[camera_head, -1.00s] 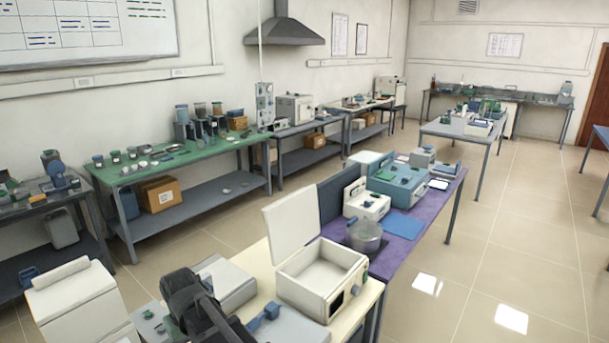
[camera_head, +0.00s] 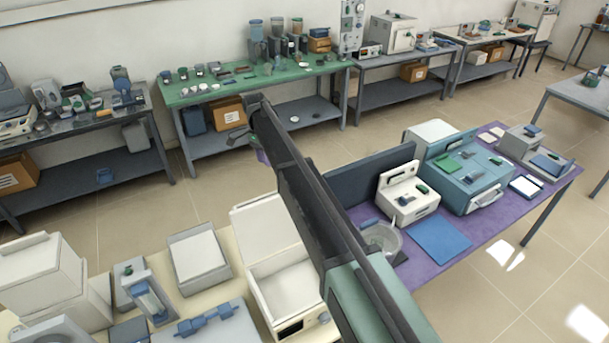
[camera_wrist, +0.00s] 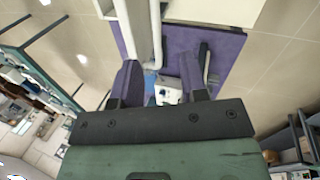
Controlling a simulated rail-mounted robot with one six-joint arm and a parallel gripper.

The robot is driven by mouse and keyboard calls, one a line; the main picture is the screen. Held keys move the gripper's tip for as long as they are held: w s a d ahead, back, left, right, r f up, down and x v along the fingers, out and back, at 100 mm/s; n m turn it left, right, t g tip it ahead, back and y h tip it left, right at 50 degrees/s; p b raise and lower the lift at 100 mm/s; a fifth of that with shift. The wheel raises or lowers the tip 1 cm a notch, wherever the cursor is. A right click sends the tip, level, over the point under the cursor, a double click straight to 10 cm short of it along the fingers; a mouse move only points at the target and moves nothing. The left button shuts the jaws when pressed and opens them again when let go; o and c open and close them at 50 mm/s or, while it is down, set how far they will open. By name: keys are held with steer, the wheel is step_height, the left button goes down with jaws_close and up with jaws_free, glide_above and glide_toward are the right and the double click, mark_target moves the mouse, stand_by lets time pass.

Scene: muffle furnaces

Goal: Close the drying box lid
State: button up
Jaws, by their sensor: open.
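The drying box (camera_head: 283,285) is a white box on the cream table, with a knob on its front. Its white lid (camera_head: 262,232) stands up, tilted back, so the box is open. My arm crosses the head view in front of the box's right side and hides part of it. My gripper (camera_head: 258,148) is beyond and above the lid, small and partly hidden there. In the wrist view, my gripper (camera_wrist: 161,80) has its two purple fingers spread. A white upright strip stands near the left finger; I cannot tell whether it is the lid.
A purple table (camera_head: 480,230) to the right carries a clear pot (camera_head: 381,238), a blue mat (camera_head: 438,243) and a teal instrument (camera_head: 465,178). White instruments (camera_head: 197,257) stand left of the box. A green bench (camera_head: 230,88) runs along the wall, with open floor between.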

steer(key=shift+m, duration=0.8)
steer(key=b+x, duration=0.6)
steer(key=x, duration=0.1)
steer(key=s+b+x, duration=0.1)
steer(key=b+x, duration=0.2)
steer(key=b, duration=0.1)
steer(key=shift+s+a+f, duration=0.1)
steer(key=shift+a+f, duration=0.1)
steer(key=shift+f, duration=0.1)
jaws_close()
